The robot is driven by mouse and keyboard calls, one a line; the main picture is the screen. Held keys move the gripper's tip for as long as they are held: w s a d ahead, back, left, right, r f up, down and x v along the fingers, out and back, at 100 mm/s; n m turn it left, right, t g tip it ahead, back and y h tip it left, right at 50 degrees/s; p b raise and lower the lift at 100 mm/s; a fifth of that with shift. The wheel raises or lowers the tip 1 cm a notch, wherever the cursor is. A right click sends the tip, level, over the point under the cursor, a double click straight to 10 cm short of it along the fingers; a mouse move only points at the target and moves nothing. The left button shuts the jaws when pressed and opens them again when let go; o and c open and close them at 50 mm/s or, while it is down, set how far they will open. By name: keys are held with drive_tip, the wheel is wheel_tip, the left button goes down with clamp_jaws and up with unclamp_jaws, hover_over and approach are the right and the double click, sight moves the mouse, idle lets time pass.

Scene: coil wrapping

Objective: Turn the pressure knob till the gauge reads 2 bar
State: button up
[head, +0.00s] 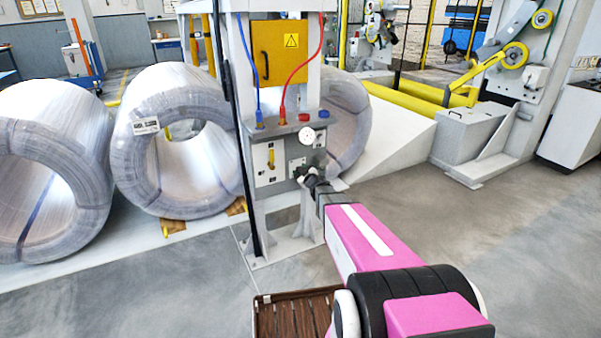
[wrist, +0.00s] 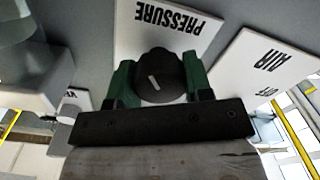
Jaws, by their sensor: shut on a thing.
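The black pressure knob (wrist: 158,65) with a short white mark sits between the two green fingers of my gripper (wrist: 158,82) in the wrist view. The fingers are shut on its sides. The mark is slightly tilted in that view. The white PRESSURE plate (wrist: 180,22) shows behind the knob, with its lettering upside down. In the head view my gripper (head: 308,174) is at the lower right of the grey control panel (head: 262,178) and hides the knob. The round white gauge (head: 308,136) is above it; its needle is too small to read.
An AIR plate (wrist: 268,62) is close at the right of my gripper in the wrist view. In the head view a yellow lever (head: 271,158) is left on the panel, and blue (head: 249,80) and red (head: 299,76) hoses run above. Wrapped coils (head: 165,120) stand to the left.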

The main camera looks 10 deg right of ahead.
drive_tip(key=n, duration=0.5)
drive_tip(key=shift+s+a, duration=0.1)
drive_tip(key=n, duration=0.5)
drive_tip(key=shift+f+h, duration=0.15)
drive_tip(key=shift+h, duration=0.15)
drive_tip(key=shift+n, duration=0.3)
drive_tip(key=o, duration=0.9)
drive_tip(key=v, duration=1)
drive_tip(key=shift+s, duration=0.4)
